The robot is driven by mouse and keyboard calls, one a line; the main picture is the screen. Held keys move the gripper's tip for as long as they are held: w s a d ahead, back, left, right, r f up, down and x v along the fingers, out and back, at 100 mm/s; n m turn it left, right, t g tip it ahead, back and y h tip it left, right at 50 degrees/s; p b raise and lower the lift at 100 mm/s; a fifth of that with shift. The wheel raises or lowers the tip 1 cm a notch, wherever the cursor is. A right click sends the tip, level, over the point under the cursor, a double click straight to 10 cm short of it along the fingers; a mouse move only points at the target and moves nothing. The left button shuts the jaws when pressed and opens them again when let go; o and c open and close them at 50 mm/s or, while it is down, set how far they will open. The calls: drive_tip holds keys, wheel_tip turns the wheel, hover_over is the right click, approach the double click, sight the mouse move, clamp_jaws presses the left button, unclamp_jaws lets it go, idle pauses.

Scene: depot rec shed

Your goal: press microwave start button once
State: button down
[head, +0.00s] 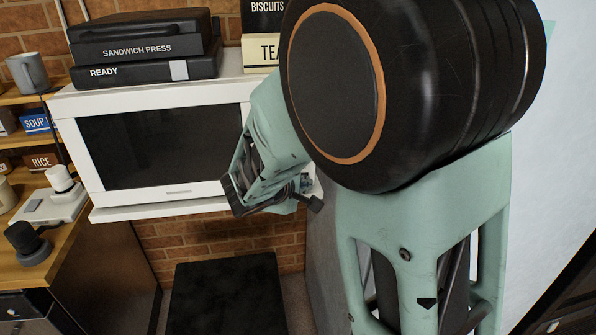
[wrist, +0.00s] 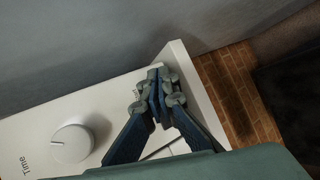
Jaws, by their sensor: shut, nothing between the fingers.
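The white microwave (head: 183,191) stands on a shelf in the head view, its dark door window facing me. My arm hides its right-hand control panel there. My gripper (head: 306,186) is at the lower right of its front. In the wrist view my gripper (wrist: 160,92) is shut and empty, with its fingertips over the end of the white control panel (wrist: 38,125). A round white knob (wrist: 72,143) marked "Time" is on the panel, left of the fingers. I cannot make out the start button. Whether the fingertips touch the panel cannot be told.
Shelves with a grey mug (head: 28,73) and a wooden counter (head: 75,240) are at left. A black-topped object (head: 225,295) stands below. A pale wall (head: 545,150) is at right.

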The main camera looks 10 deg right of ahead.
drive_tip(key=shift+w, duration=0.1)
idle(0.3)
drive_tip(key=shift+w+b, duration=0.3)
drive_tip(key=shift+w, duration=0.05)
